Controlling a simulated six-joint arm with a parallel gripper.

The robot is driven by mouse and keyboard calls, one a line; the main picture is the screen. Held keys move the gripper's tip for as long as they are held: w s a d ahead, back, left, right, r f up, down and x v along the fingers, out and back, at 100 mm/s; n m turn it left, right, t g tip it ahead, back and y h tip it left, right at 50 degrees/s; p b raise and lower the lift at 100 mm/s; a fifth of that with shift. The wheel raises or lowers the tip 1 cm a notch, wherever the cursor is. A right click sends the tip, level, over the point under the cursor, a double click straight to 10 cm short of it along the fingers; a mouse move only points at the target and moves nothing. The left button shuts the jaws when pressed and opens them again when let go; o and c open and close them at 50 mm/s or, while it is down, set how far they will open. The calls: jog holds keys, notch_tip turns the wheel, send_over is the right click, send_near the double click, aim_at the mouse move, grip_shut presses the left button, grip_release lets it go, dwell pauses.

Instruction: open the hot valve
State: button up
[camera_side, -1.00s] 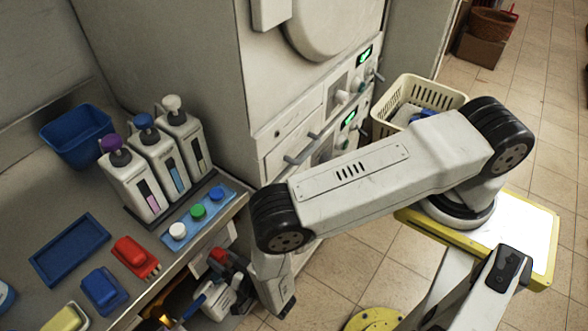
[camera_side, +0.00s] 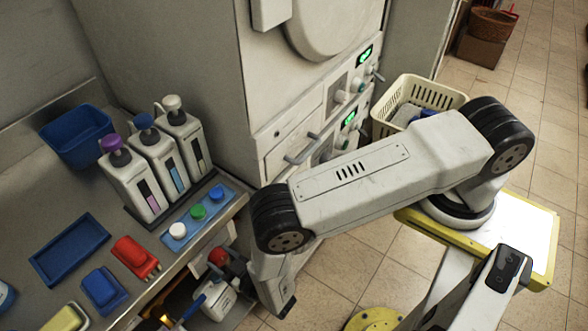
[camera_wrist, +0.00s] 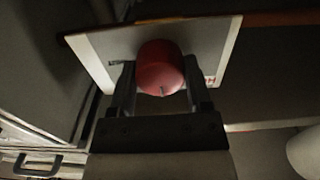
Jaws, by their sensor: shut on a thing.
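The hot valve's red round knob (camera_wrist: 161,66) stands on a white plate (camera_wrist: 218,45) with red lettering, partly hidden, in the wrist view. A small pale mark shows on the knob's near edge. My gripper (camera_wrist: 161,84) is shut on the knob, with one dark finger on each side. In the side view the red knob (camera_side: 218,257) shows below the counter's right edge, and my gripper (camera_side: 236,262) reaches it from the right. My wrist and the counter hide part of the grip there.
The counter above holds a blue strip with white, green and blue caps (camera_side: 198,211) and several pump bottles (camera_side: 172,163). A white container with a blue handle (camera_side: 213,300) stands under it. A cabinet with drawers (camera_side: 291,148) is close behind my arm.

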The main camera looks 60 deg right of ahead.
jog(key=o, duration=1.3)
jog(key=shift+s, duration=0.1)
jog(key=shift+s, duration=3.85)
